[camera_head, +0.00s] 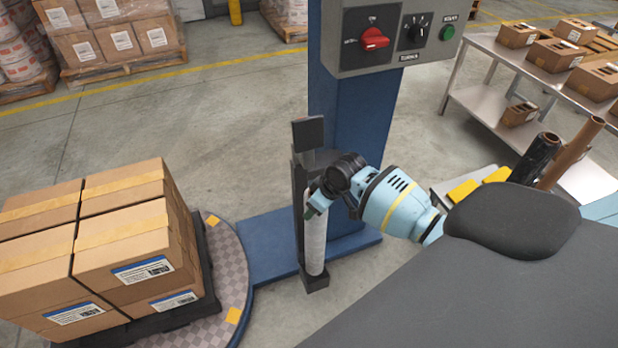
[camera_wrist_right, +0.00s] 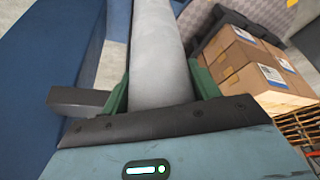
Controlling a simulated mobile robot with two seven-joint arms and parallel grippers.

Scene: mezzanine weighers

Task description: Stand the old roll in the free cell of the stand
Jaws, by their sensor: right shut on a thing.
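The old roll (camera_head: 315,245) is a pale grey upright cylinder on the dark film carriage (camera_head: 299,210) of the blue column. My right gripper (camera_head: 318,202) is shut on its upper part. The roll's lower end is at the carriage's dark foot (camera_head: 314,283); I cannot tell if they touch. In the right wrist view, the roll (camera_wrist_right: 158,50) lies between the green fingers of my right gripper (camera_wrist_right: 160,90). At the right, a black roll (camera_head: 538,160) and a brown tube (camera_head: 572,152) stand tilted in the picture. The stand's cells are hidden by my body. My left gripper is out of view.
The blue column (camera_head: 345,120) carries a grey control box (camera_head: 400,35). Stacked cartons (camera_head: 130,240) sit on a dark pallet on the round turntable (camera_head: 232,270). A metal table (camera_head: 500,50) holds small boxes. Floor left of the column is clear.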

